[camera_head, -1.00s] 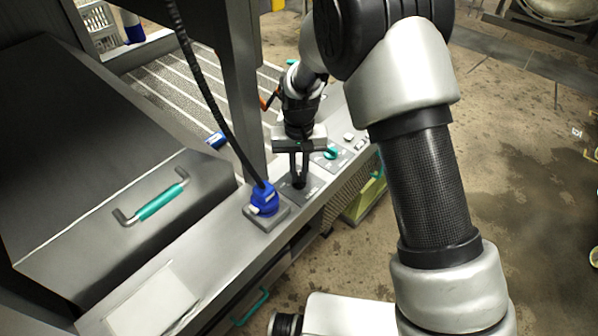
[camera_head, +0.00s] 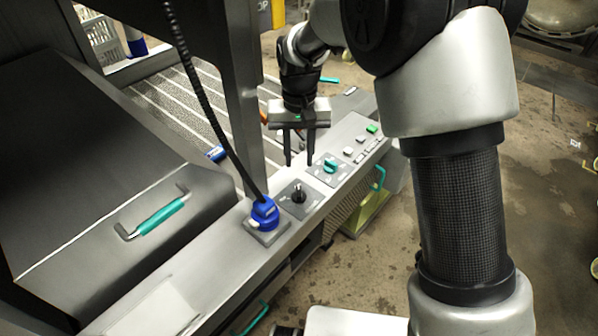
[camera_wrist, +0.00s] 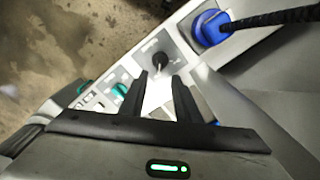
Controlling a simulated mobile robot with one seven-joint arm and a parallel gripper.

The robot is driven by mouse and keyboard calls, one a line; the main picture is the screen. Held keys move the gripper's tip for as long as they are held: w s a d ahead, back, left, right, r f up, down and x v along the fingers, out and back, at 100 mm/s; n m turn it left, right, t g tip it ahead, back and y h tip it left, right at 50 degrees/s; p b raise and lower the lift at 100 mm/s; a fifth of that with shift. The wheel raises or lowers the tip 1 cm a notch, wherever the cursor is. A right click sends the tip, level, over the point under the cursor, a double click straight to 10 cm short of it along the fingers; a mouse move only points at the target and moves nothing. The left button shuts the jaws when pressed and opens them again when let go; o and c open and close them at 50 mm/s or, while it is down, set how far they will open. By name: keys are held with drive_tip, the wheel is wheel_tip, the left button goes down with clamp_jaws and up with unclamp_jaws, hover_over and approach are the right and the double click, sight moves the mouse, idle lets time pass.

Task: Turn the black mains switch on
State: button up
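The black mains switch (camera_head: 299,193) is a small black rotary knob on a grey square plate on the steel console ledge. It also shows in the wrist view (camera_wrist: 159,60), just beyond my fingertips. The printing round it is too small to read, so I cannot tell its setting. My gripper (camera_head: 300,160) points down above the ledge, behind the switch in the head view and apart from it. Its two black fingers are spread with nothing between them; the wrist view also shows the open gripper (camera_wrist: 165,80).
A blue plug (camera_head: 264,212) with a black corrugated cable sits left of the switch. A teal knob (camera_head: 330,166) and several small buttons (camera_head: 361,140) lie to its right. A steel post (camera_head: 243,120) stands behind. A lid with a teal handle (camera_head: 160,217) is at left.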

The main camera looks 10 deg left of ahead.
wheel_tip(320, 180, up, 6)
drive_tip(key=shift+f, duration=0.1)
idle(0.4)
